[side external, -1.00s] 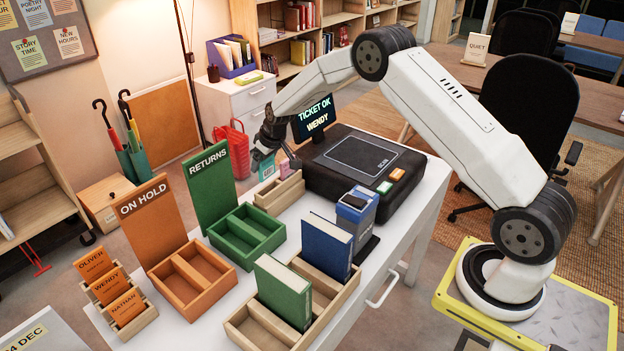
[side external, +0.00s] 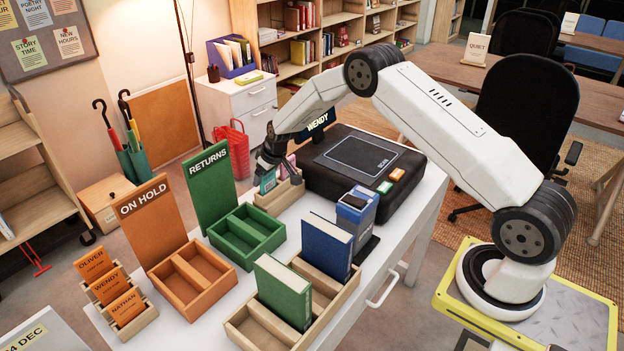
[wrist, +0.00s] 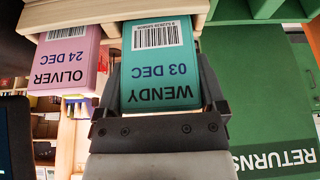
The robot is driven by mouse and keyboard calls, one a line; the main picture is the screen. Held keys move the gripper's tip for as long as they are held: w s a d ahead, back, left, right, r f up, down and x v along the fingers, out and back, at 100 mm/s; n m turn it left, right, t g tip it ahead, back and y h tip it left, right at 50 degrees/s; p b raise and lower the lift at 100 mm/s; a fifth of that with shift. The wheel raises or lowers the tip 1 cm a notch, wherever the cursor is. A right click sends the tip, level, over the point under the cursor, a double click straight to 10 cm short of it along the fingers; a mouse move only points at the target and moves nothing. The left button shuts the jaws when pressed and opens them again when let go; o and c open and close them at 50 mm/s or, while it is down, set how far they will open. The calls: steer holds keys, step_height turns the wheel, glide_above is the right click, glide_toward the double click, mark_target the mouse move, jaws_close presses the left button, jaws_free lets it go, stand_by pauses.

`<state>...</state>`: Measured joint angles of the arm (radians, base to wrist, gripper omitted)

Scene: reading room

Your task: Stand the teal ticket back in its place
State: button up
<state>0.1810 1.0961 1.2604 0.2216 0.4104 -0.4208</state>
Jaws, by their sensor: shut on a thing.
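The teal ticket (wrist: 158,72) reads WENDY, 03 DEC and has a barcode. My gripper (wrist: 160,82) is shut on it, one finger along each side. In the wrist view the ticket's barcode end meets the pale wooden holder (wrist: 112,11); how deep it sits in the slot cannot be told. A pink ticket reading OLIVER, 24 DEC (wrist: 65,62) stands beside it in the same holder, apart from my fingers. In the side view my gripper (side external: 268,180) is low at the back end of the wooden holder (side external: 283,196), and the teal ticket (side external: 266,184) shows only in part.
The black scanner (side external: 362,165) stands right of the holder, with a small screen (side external: 318,123) behind it partly covered by my arm. The green RETURNS tray (side external: 247,236) is close in front. The orange ON HOLD tray (side external: 193,279) and a wooden book tray (side external: 337,298) are nearer.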

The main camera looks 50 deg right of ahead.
steer(key=shift+f, duration=0.45)
steer(key=shift+f, duration=0.1)
steer(key=o, duration=0.9)
steer(key=v, duration=0.7)
steer(key=shift+r, duration=0.4)
steer(key=shift+s, duration=0.15)
